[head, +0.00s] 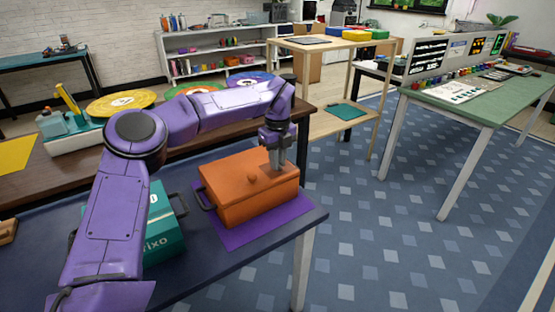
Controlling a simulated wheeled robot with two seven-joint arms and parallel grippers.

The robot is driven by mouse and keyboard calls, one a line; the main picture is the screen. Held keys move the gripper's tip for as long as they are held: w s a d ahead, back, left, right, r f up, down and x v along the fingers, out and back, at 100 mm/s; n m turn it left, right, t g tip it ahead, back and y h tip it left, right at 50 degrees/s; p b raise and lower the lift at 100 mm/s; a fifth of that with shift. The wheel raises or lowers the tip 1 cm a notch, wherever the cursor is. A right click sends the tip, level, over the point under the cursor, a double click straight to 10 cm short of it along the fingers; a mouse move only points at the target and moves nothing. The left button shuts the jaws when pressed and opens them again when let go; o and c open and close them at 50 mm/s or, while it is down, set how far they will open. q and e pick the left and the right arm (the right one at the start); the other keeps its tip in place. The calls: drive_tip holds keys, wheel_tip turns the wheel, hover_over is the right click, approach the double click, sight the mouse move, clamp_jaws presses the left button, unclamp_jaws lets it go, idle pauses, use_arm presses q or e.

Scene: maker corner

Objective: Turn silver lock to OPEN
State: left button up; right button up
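An orange box (232,197) with a closed lid, a small orange knob (252,178) and a dark side handle (202,196) sits on a purple mat (262,228) on the dark table. My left gripper (276,168) points down at the right end of the box, its grey fingers at or just above the top surface. I cannot tell whether the fingers touch it or how far apart they are. I cannot make out a silver lock; the fingers cover part of the box there. My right gripper is not in view.
A teal box (165,225) with a handle stands left of the orange box, partly behind my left arm. A brown bench (65,165) with coloured discs lies behind. Open floor (390,240) lies to the right of the table.

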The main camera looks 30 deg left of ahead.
use_arm(q)
drive_tip(key=shift+o, duration=1.2)
wheel_tip(320, 180, up, 11)
drive_tip(key=p, duration=0.1)
drive_tip(key=shift+f, duration=0.2)
